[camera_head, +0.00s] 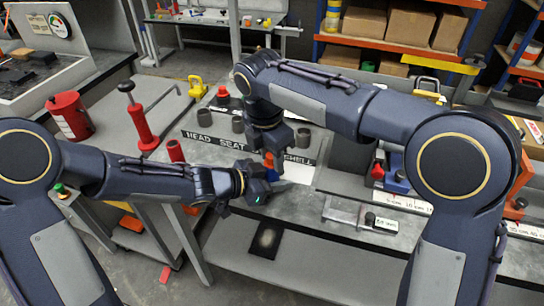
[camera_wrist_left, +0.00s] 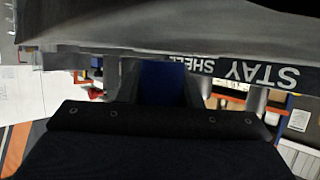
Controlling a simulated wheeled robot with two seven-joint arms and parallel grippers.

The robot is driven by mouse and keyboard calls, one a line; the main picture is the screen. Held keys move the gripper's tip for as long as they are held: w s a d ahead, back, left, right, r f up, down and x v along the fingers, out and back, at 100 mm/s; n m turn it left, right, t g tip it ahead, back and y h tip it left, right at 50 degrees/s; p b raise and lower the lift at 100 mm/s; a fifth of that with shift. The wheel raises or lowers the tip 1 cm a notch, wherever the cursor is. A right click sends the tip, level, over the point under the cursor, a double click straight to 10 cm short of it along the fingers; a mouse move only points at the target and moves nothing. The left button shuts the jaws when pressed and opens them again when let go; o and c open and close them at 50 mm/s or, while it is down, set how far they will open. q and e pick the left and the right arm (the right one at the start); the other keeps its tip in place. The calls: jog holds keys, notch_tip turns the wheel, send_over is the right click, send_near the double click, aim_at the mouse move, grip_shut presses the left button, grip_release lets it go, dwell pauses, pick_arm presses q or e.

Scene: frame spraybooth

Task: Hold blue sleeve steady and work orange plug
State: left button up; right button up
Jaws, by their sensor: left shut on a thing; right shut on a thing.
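The blue sleeve (camera_head: 271,176) is in the middle of the head view, mostly hidden by my left gripper (camera_head: 274,186). My left gripper is shut on it from the left. In the left wrist view the blue sleeve (camera_wrist_left: 162,82) stands between the fingers. The orange plug (camera_head: 268,160) shows as a small patch just above the sleeve, under my right gripper (camera_head: 270,154). My right gripper points down from above and is shut on the orange plug. How far the plug sits in the sleeve is hidden.
A label strip (camera_head: 214,141) lies behind the grippers, with several dark cylinders (camera_head: 204,117) near it. A red hand pump (camera_head: 140,125) and red can (camera_head: 71,116) stand left. A clamp-like grey block (camera_head: 345,213) lies right on the bench. Shelves with boxes stand behind.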

jog(key=shift+r, duration=0.55)
jog(key=shift+c, duration=0.2)
jog(key=o, duration=1.2)
jog(key=shift+f, duration=0.15)
